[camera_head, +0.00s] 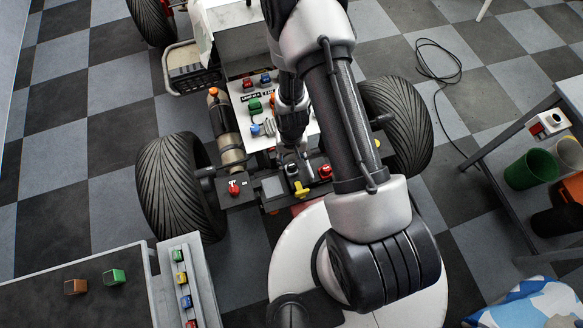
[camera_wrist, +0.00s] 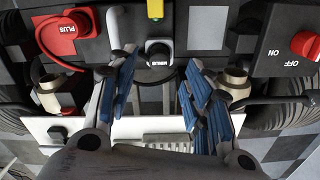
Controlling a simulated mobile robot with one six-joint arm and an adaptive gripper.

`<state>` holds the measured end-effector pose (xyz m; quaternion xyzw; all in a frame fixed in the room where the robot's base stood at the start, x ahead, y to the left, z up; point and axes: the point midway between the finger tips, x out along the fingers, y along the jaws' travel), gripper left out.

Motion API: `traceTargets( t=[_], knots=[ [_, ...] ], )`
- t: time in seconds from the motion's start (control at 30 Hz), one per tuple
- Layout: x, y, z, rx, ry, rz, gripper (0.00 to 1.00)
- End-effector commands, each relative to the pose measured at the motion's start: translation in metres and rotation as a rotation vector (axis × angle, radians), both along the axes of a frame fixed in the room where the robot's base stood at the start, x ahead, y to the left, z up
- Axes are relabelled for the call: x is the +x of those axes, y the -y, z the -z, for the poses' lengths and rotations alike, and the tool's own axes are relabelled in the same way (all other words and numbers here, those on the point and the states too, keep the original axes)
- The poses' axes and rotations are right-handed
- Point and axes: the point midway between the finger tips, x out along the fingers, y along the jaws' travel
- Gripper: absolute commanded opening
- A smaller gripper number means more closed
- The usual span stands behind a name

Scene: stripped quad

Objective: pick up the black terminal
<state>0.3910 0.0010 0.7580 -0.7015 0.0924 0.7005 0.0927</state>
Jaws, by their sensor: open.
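The black terminal (camera_wrist: 158,55), labelled MINUS, sits on the dark panel in the upper middle of the wrist view. In the head view it is a small dark knob (camera_head: 291,170) left of the yellow piece. My gripper (camera_wrist: 160,72) is open, its blue-padded fingers on either side of the terminal, with a gap to each; nothing is held. In the head view my gripper (camera_head: 290,149) points down at the panel just behind the terminal. I cannot tell how far the fingertips are above the panel.
A red PLUS terminal (camera_wrist: 65,27) with a red cable is to the left. A yellow piece (camera_wrist: 155,8) stands close beyond the black terminal. A red ON/OFF switch (camera_wrist: 305,45) is at right. Large tyres (camera_head: 178,190) flank the vehicle. A grey table (camera_head: 70,305) is at lower left.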

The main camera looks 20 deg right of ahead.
Motion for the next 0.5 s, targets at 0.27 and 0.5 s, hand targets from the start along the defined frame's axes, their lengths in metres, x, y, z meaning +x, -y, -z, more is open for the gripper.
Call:
traceTargets(
  t=[0.27,0.5],
  knots=[
    [0.002,0.001,0.043,0.0,-0.002,0.0,0.46],
    [0.003,0.001,0.045,-0.001,0.0,0.0,0.46]
  ],
)
